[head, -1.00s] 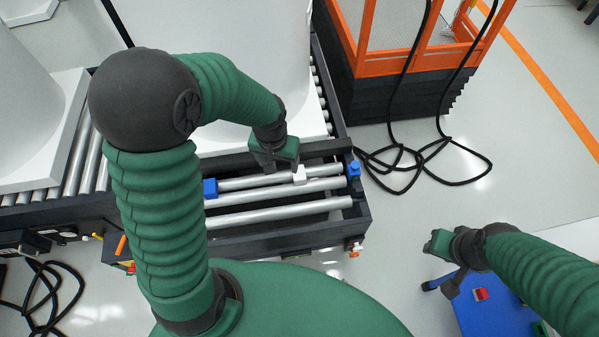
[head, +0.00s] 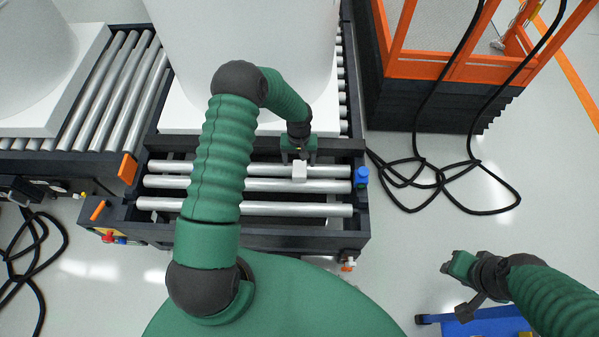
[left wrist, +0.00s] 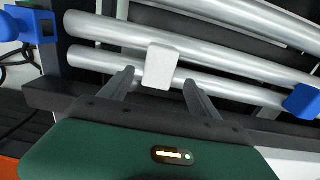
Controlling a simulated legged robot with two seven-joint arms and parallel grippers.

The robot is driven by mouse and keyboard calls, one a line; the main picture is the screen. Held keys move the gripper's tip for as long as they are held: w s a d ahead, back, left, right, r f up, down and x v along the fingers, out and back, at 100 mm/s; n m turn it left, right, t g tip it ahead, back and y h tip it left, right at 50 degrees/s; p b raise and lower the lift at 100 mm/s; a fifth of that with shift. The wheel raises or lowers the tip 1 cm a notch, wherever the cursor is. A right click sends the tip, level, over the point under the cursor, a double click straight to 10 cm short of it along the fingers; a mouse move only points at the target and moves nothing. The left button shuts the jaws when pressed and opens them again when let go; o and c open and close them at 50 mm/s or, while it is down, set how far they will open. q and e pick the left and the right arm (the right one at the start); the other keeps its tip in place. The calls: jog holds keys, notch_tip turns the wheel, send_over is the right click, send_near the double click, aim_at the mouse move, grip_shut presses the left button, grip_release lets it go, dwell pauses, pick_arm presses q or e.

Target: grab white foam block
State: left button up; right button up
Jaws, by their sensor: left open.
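The white foam block (head: 299,171) rests on the metal rollers at the front of the conveyor. My left gripper (head: 299,160) is open just behind it in the head view. In the left wrist view the block (left wrist: 159,66) shows between and just beyond the two open fingertips of my left gripper (left wrist: 158,80). The fingers do not hold it, and I cannot tell whether they touch it. My right gripper (head: 452,266) is empty over the floor at the lower right; its jaw opening is unclear.
Large white tanks (head: 245,50) stand on the roller conveyor behind. A blue knob (head: 361,177) is at the frame's right corner. A blue block (left wrist: 303,102) sits on the rollers. An orange-framed lift (head: 450,68) and loose black cables (head: 440,185) are at the right.

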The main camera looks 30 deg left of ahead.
aim_at(300, 166)
pick_arm(q)
notch_tip(300, 166, down, 4)
jog(key=shift+w+d+f+b, duration=0.1)
jog(key=shift+d+f+b, duration=0.1)
jog(key=shift+b, duration=0.3)
jog(key=shift+a, duration=0.1)
jog(key=shift+c, duration=0.4)
jog(key=shift+c, duration=1.1)
jog(key=c, duration=1.1)
jog(key=shift+r, duration=0.15)
